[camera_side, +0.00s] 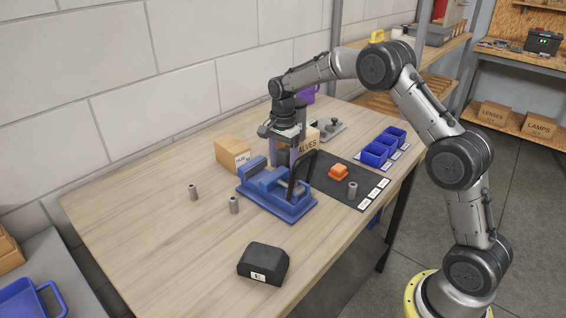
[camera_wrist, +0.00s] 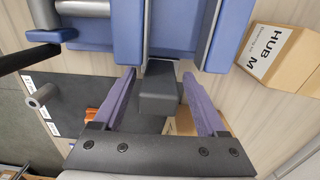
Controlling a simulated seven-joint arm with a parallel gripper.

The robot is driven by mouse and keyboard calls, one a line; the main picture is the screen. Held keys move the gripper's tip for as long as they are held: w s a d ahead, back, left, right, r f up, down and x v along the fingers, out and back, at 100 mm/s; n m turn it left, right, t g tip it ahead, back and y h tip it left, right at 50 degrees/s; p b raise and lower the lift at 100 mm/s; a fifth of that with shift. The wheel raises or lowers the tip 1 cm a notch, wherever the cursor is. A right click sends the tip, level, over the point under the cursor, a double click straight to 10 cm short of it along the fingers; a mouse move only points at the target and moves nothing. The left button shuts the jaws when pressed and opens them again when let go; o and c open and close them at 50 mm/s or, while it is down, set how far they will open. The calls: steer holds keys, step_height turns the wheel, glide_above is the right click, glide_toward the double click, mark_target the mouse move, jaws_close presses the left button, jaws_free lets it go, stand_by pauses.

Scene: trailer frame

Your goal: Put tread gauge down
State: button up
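My gripper (camera_side: 284,163) points down over the blue vise (camera_side: 290,208), near its back end. In the wrist view my gripper (camera_wrist: 158,76) has its two purple-grey fingers spread apart. A dark grey block (camera_wrist: 159,92) lies between them, with a gap visible on each side; it reaches toward the slot of the vise (camera_wrist: 120,25). I cannot tell whether the block rests in the vise. A small orange object (camera_side: 339,171) lies on the dark mat (camera_side: 325,187), right of the vise; part of it shows in the wrist view (camera_wrist: 90,115). Nothing is clearly identifiable as the tread gauge.
Grey cylinders stand on the table (camera_side: 193,191) and mat (camera_side: 352,191). Cardboard boxes (camera_side: 231,153) are close to my gripper. Blue bins (camera_side: 374,155) stand at right, a black case (camera_side: 263,262) in front. The table's left is clear.

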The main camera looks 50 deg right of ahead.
step_height(320, 180, up, 11)
steer(key=shift+r, duration=0.8)
steer(key=s+a+r+n+t, duration=0.1)
steer(key=s+a+r+n, duration=0.25)
steer(key=s, duration=0.45)
steer(key=s+a+r+n+t, duration=0.2)
steer(key=s+r+n, duration=0.3)
steer(key=s, duration=0.2)
steer(key=s+a+f+n+t, duration=0.1)
steer(key=s+n, duration=0.3)
steer(key=s, duration=0.7)
steer(key=shift+a+n, duration=0.35)
steer(key=shift+a, duration=0.35)
steer(key=shift+o, duration=0.4)
steer(key=s+a+f+n+t, duration=0.1)
steer(key=s+f+n, duration=0.3)
steer(key=s, duration=0.4)
steer(key=shift+s+f+n+t, duration=0.2)
steer(key=shift+f+n+t, duration=0.15)
steer(key=shift+f, duration=0.3)
